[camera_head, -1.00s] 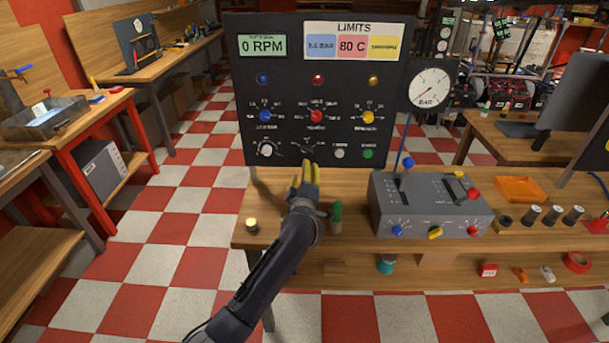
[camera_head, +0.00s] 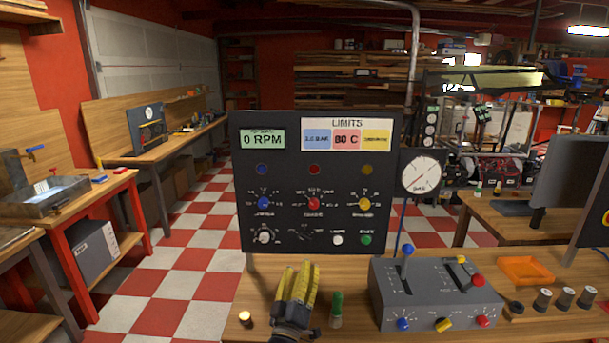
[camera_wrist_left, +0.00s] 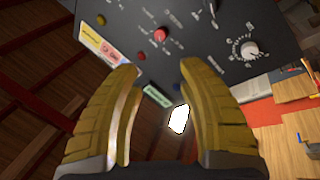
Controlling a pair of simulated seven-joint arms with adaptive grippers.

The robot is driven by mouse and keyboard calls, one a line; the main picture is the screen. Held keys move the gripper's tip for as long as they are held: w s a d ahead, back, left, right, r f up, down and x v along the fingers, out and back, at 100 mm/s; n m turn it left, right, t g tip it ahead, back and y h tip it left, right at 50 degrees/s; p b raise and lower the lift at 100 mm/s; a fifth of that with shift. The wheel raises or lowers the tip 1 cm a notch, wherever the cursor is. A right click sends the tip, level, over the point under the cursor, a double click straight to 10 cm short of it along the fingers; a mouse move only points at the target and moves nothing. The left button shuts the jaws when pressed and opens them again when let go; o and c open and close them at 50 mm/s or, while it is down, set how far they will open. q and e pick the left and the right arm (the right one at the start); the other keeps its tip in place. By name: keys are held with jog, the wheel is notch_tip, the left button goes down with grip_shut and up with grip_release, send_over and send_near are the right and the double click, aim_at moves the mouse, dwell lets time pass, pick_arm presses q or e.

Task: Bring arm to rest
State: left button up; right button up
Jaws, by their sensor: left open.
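My left gripper (camera_head: 297,290), with yellow fingers, is low in front of the black control panel (camera_head: 275,219) in the head view, above the near wooden bench. In the left wrist view its two fingers (camera_wrist_left: 160,85) are apart with nothing between them, and the panel (camera_wrist_left: 205,38) lies beyond them, apart from the fingertips. The panel carries a "0 RPM" display (camera_head: 262,140), a limits card (camera_head: 346,138), several coloured lamps and knobs, and a white knob (camera_head: 265,237). My right gripper is not in view.
A grey control box (camera_head: 437,291) with levers and knobs stands right of the gripper. A green-topped peg (camera_head: 336,308) and a small brass knob (camera_head: 245,318) flank the gripper. A pressure gauge (camera_head: 421,175) stands by the panel. An orange tray (camera_head: 525,270) lies farther right.

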pick_arm(q)
jog(key=s+d+f+m+g+h, duration=0.1)
jog(key=s+f+m+g+h, duration=0.15)
jog(key=s+m, duration=0.3)
jog(key=s+d+f+m+g+h, duration=0.1)
jog(key=s+f+m+g+h, duration=0.1)
jog(key=s+m+h, duration=0.4)
jog(key=s+a+f+m+g+y, duration=0.45)
jog(key=s+a+f+y, duration=0.2)
jog(key=s+f, duration=0.5)
jog(key=s+a+f+n+g+y, duration=0.1)
jog(key=s+a+f+g+y, duration=0.25)
jog(key=a, duration=0.55)
jog(key=s+a+f+n+y, duration=0.1)
jog(key=s+a+f+y, duration=0.1)
jog(key=s+a+y, duration=0.4)
jog(key=s+a+f+n+g+y, duration=0.1)
jog(key=s+a+f+g+y, duration=0.1)
jog(key=s+a, duration=0.65)
jog(key=d+f+g+h, duration=0.3)
jog(key=f, duration=2.8)
jog(key=s+f+n+g+h, duration=0.1)
jog(key=s+f+n+g, duration=0.1)
jog(key=s+f, duration=1.8)
jog(key=shift+s+d+f+n, duration=0.2)
jog(key=shift+s+n, duration=0.3)
jog(key=shift+s, duration=0.65)
jog(key=shift+g+h, duration=0.25)
